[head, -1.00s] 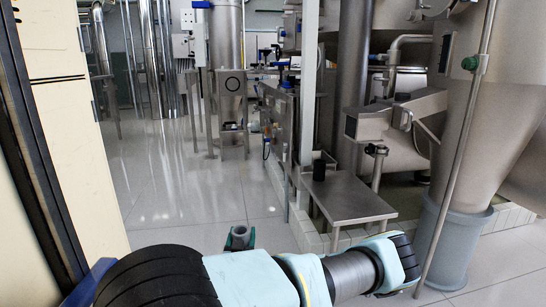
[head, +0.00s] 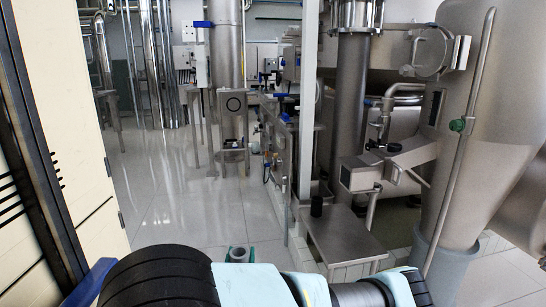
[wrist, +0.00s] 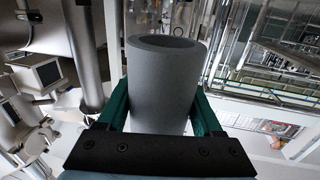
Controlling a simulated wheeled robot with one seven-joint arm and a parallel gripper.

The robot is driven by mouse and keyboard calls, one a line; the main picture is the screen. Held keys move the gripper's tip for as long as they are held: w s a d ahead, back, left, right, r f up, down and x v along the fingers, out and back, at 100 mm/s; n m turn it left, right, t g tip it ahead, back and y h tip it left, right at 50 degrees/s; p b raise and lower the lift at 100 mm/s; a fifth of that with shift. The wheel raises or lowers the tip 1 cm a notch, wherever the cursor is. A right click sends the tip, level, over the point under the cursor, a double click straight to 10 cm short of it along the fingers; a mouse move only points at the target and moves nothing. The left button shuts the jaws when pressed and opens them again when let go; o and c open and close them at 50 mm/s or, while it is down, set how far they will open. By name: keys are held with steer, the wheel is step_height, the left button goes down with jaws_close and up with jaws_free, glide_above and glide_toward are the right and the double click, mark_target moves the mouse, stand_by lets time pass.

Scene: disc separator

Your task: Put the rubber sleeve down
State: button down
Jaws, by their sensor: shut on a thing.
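The rubber sleeve (wrist: 165,75) is a thick grey tube with an open round end, large in the middle of the wrist view. My gripper (wrist: 163,97) is shut on it, with one green finger on each side of its wall. In the head view the sleeve (head: 238,253) shows small at the bottom, just above my arm, with the floor behind it. It appears held in the air, apart from any surface. Most of the gripper is hidden behind my arm in the head view.
Steel vessels and a cone hopper (head: 455,150) fill the right. A cream cabinet (head: 60,140) borders the left. The tiled floor (head: 185,205) between is open.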

steer(key=s+r+p, duration=0.1)
steer(key=r+p, duration=0.2)
steer(key=s+r+p, duration=0.1)
steer(key=r+p, duration=0.2)
steer(key=r, duration=0.1)
steer(key=s+r+p, duration=0.1)
steer(key=r+p, duration=0.2)
steer(key=r, duration=0.1)
steer(key=shift+s+a+p, duration=0.2)
steer(key=shift+p, duration=0.2)
steer(key=shift+a, duration=0.1)
